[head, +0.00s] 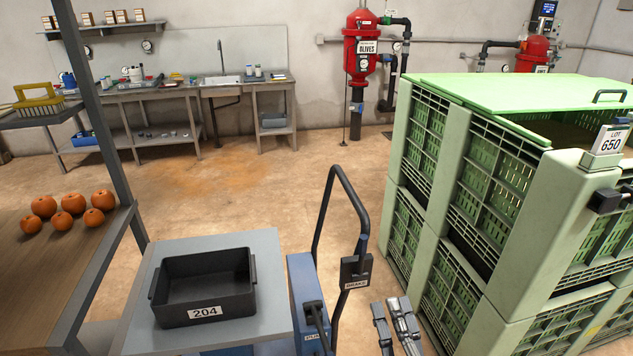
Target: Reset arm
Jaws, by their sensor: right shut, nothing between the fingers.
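My right gripper (391,308) shows at the bottom edge, right of centre. Its grey fingers point up and away into the room. It is shut and empty, apart from any object. In the picture it sits between the cart's brake handle and the green crates. The rest of the right arm is out of frame. My left gripper is not in view.
Stacked green crates (433,212) fill the right side. A cart with a grey top (262,262) carries an empty black bin (205,288) marked 204. Its black handle (325,205) rises beside the gripper. Oranges (73,203) lie on a left shelf. The middle floor is clear.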

